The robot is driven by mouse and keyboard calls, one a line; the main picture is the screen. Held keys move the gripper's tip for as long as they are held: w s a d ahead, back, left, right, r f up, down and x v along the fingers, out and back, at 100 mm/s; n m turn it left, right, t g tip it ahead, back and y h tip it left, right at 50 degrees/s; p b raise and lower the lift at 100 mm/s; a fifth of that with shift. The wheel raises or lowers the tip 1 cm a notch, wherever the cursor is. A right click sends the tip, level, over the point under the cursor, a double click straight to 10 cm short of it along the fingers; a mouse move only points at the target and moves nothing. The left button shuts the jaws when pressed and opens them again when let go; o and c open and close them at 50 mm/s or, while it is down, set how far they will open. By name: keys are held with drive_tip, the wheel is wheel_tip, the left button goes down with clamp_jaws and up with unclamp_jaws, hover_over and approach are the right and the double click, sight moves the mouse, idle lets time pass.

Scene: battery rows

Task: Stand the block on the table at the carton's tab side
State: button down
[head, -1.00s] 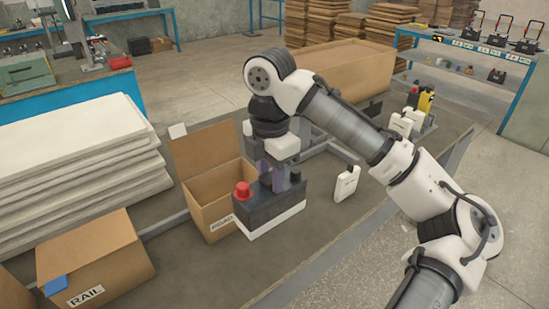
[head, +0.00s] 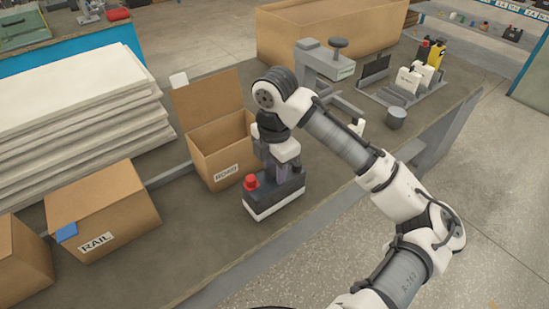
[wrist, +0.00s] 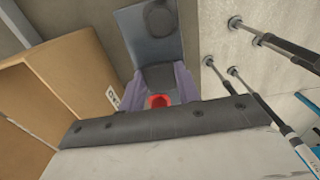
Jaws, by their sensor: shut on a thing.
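The block (head: 275,198) has a dark grey upper part, a white lower band and a red knob. My gripper (head: 269,178), with purple fingers, is shut on its top. The block is upright, close over or on the table; I cannot tell if it touches. An open carton (head: 223,165) labelled ROAD stands just left of and behind it, with a white tab (head: 179,80) by its raised flap. In the wrist view, the block (wrist: 160,124) fills the lower middle between my fingers (wrist: 160,88), and the open carton (wrist: 48,85) is at the left.
A closed carton (head: 102,212) labelled RAIL, with a blue patch, stands at the front left. White sheets (head: 75,122) are stacked behind it. A grey stand (head: 325,62), a grey cylinder (head: 396,117) and bottles stand further right. Bare table (head: 190,262) lies in front of the block.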

idle(0.3)
drive_tip(key=c, duration=1.5)
unclamp_jaws()
drive_tip(key=shift+f, duration=0.15)
drive_tip(key=o, duration=0.5)
wheel_tip(320, 180, up, 12)
drive_tip(key=shift+s+r, duration=0.1)
drive_tip(key=shift+r, duration=0.1)
